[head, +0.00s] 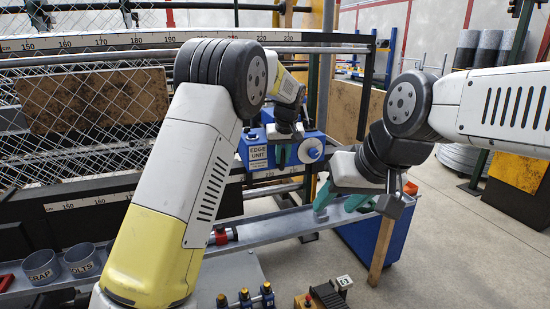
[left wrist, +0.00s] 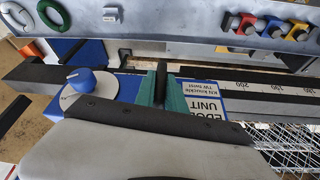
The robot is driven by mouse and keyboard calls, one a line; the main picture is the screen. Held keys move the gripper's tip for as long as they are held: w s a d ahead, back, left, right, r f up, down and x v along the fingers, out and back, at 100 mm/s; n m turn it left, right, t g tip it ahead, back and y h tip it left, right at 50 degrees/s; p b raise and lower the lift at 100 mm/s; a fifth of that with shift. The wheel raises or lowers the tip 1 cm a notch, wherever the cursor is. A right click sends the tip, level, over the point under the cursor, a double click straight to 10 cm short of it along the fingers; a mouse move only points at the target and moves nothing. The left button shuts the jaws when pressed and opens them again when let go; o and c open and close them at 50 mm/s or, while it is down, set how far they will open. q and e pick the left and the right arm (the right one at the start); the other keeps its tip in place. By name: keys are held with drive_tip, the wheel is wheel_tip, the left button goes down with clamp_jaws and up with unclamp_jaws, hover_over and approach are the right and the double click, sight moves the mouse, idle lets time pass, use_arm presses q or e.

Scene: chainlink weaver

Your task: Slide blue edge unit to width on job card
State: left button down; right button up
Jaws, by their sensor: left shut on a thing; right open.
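The blue edge unit (head: 257,157), with a white "EDGE UNIT" label, sits on the numbered rail in the head view. It also shows in the left wrist view (left wrist: 232,107). My left gripper (head: 282,153) reaches over it; its teal fingers (left wrist: 162,88) are shut on a dark upright handle at the unit. A blue knob on a white disc (head: 312,150) is on the unit's right side. My right gripper (head: 342,201) is open and empty, right of and below the unit. I cannot make out a job card; the unit's exact scale reading is hidden.
An upper scale (head: 130,40) runs above the chain-link mesh (head: 100,100). A grey tray (head: 270,228) runs below the unit. Open floor (head: 450,260) lies to the right.

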use_arm(q)
drive_tip(key=c, duration=1.4)
unclamp_jaws()
drive_tip(key=shift+r, duration=0.15)
drive_tip(key=v, duration=0.7)
drive_tip(key=shift+r, duration=0.3)
drive_tip(key=shift+s, duration=0.2)
